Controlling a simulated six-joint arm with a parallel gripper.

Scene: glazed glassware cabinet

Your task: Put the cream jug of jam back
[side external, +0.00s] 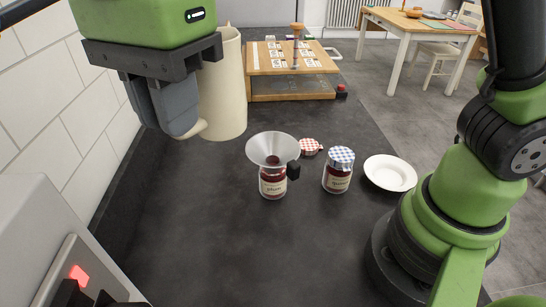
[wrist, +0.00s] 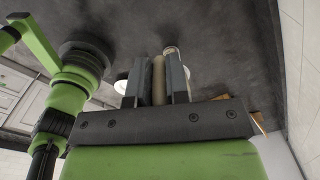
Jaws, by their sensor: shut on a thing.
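The tall cream jug (side external: 225,90) is at the upper left of the side external view, upright, beside the white tiled wall. My gripper (side external: 182,130) is at its left and is shut on its handle, most of which the fingers hide. In the wrist view a cream strip of the handle (wrist: 158,82) lies between the fingers of my gripper (wrist: 160,65). I cannot tell whether the jug's base touches the dark counter. A jam jar (side external: 272,184) stands at the centre with a metal funnel (side external: 272,147) in its mouth. The jug's inside is hidden.
A second jar (side external: 338,172) with a blue checked lid stands right of the funnel jar, near a red checked lid (side external: 311,147) and a white plate (side external: 390,172). A wooden rack (side external: 290,88) stands behind. A grey machine (side external: 60,240) fills the lower left. The front counter is clear.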

